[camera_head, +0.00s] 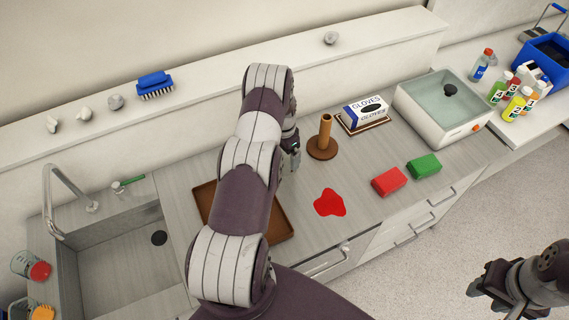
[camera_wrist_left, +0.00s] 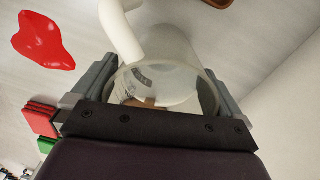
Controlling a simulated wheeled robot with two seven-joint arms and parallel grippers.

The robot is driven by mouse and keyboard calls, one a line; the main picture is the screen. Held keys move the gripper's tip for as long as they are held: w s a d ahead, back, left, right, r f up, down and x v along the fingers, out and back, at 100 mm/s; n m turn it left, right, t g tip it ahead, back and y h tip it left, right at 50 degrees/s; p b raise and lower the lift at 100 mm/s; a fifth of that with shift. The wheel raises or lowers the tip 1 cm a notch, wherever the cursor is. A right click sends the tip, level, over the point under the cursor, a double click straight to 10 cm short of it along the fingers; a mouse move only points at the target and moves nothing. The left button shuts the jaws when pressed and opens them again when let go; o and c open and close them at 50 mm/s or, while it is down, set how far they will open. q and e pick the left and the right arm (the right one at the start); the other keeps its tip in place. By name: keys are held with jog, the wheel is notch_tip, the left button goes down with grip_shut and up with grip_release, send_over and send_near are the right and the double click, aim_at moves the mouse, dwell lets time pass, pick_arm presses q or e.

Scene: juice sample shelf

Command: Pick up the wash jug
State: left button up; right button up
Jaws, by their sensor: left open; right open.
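The wash jug (camera_wrist_left: 172,65) is a clear vessel with a pale, thick handle (camera_wrist_left: 121,32). In the left wrist view it lies between the two fingers of my left gripper (camera_wrist_left: 160,88), its round rim facing the camera. The fingers are open on either side; I cannot tell whether they touch it. In the head view the jug is hidden behind my left arm, and only part of the left gripper (camera_head: 291,148) shows, low over the counter. My right gripper (camera_head: 484,287) is open and empty over the floor at lower right.
A red spill (camera_head: 330,202), red sponge (camera_head: 389,181), green sponge (camera_head: 425,166), brown tray (camera_head: 204,200) and wooden holder (camera_head: 325,132) are nearby. A glove box (camera_head: 364,111) and white basin (camera_head: 433,120) stand further right. The sink (camera_head: 120,255) is left.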

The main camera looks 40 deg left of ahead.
pick_arm(q)
jog(key=shift+w, duration=0.15)
jog(key=shift+c, duration=0.9)
jog(key=shift+r, duration=0.15)
jog(key=c, duration=0.9)
jog(key=shift+o, duration=0.2)
